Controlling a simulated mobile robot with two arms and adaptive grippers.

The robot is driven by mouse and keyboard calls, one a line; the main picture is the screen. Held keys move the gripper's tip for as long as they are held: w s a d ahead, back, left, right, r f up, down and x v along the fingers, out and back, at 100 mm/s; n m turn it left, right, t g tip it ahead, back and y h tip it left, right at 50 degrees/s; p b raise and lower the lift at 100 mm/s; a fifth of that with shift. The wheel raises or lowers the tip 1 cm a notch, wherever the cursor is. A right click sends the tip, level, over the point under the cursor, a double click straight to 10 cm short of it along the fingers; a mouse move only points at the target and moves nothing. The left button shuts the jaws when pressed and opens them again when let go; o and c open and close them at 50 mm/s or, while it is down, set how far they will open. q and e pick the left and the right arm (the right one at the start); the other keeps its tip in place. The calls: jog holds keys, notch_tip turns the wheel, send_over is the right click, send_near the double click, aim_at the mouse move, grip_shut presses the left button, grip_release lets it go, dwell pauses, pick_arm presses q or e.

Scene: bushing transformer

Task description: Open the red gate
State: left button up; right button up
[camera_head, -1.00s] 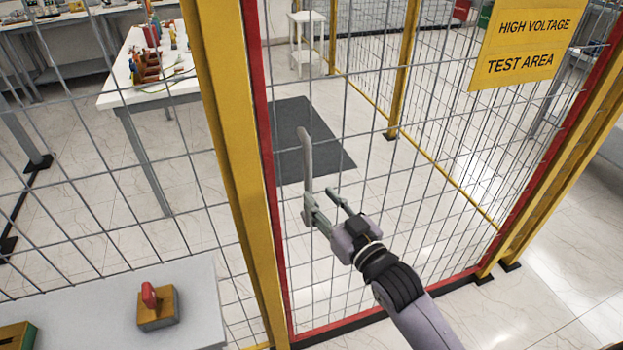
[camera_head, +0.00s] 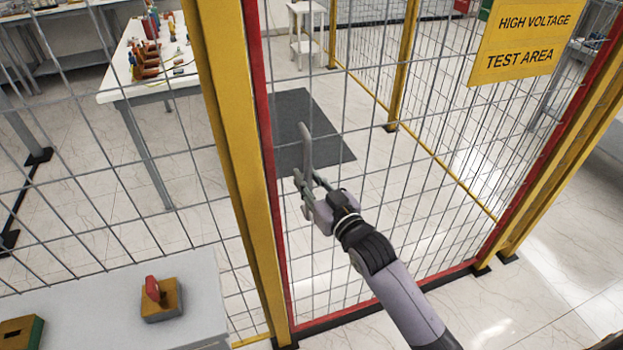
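The red-framed gate (camera_head: 263,110) has grey wire mesh and stands closed between yellow posts. Its grey upright handle (camera_head: 306,147) is near the left side of the gate. My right gripper (camera_head: 311,181) is at the lower end of the handle, with its two fingers apart. The handle's lower end appears to lie between the fingers, but I cannot tell whether they touch it. My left gripper is not in view.
A yellow high voltage sign (camera_head: 524,42) hangs on the gate. A grey table (camera_head: 105,305) at the lower left carries a red-knobbed block (camera_head: 161,299). Behind the mesh are a dark floor mat (camera_head: 290,105) and a white table (camera_head: 115,88). The floor behind the gate is mostly clear.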

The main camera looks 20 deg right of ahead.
grip_shut()
dwell(0.3)
jog(key=shift+s, duration=0.1)
